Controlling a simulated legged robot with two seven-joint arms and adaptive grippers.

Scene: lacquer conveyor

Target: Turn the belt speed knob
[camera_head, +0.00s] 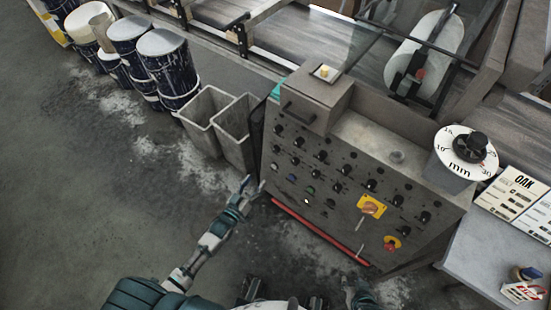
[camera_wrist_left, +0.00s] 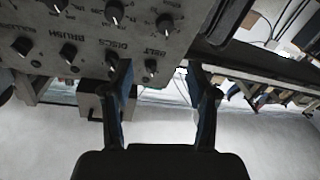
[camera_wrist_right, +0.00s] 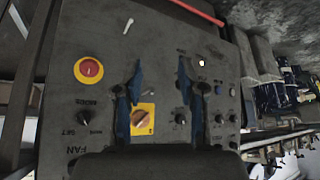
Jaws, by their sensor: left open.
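The grey control panel (camera_head: 330,190) carries rows of black knobs. In the left wrist view, a knob (camera_wrist_left: 150,67) sits beside a label that seems to read BELT, with another knob (camera_wrist_left: 165,24) on its other side; which one the label belongs to I cannot tell. My left gripper (camera_head: 254,184) is open and empty near the panel's left side. In its wrist view the fingers (camera_wrist_left: 157,78) stand apart, the BELT label lying between them. My right gripper (camera_head: 359,288) is low in front of the panel, its fingers (camera_wrist_right: 158,92) apart and empty.
A yellow-backed switch (camera_head: 371,206) and a red emergency button (camera_head: 391,243) are on the panel's right part. A red bar (camera_head: 318,230) runs along its lower front. Grey bins (camera_head: 207,112) stand left of it. A dial gauge (camera_head: 465,153) stands at the right. The floor at left is free.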

